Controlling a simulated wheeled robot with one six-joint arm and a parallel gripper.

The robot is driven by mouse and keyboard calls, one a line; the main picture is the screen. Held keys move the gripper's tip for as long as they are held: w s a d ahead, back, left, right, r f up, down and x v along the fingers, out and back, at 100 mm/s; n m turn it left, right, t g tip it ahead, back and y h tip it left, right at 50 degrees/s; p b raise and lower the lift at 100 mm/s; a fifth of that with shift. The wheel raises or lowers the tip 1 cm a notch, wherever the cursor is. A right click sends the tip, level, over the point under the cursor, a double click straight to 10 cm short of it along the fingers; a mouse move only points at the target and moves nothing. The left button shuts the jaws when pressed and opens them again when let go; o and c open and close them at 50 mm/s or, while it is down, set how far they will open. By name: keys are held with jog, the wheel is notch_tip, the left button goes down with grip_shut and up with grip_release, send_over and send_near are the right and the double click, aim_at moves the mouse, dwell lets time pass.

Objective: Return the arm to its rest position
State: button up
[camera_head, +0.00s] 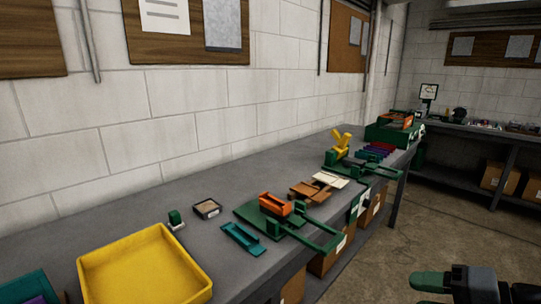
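My gripper (432,283) shows at the bottom right corner, with a green fingertip pointing left and a dark body behind it. It is over the bare concrete floor in the picture, apart from the bench. The rest of my arm is cut off by the right and bottom edges.
A long grey bench (110,213) runs along the wall, with a yellow tray (142,238), a green fixture with an orange part (275,203), and a teal part (242,238). Cardboard boxes (328,256) sit below. Another bench stands far right. Floor between is clear.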

jog(key=w+a+f+n+g+h+p, duration=0.2)
jog(key=w+a+n+g+h+p, duration=0.2)
jog(key=a+n+h+p, duration=0.5)
jog(key=shift+w+a+f+g+h+p, duration=0.15)
jog(key=shift+w+a+g+h+p, duration=0.3)
jog(key=shift+a+p, duration=0.45)
jog(key=shift+d, duration=0.2)
dwell(1.2)
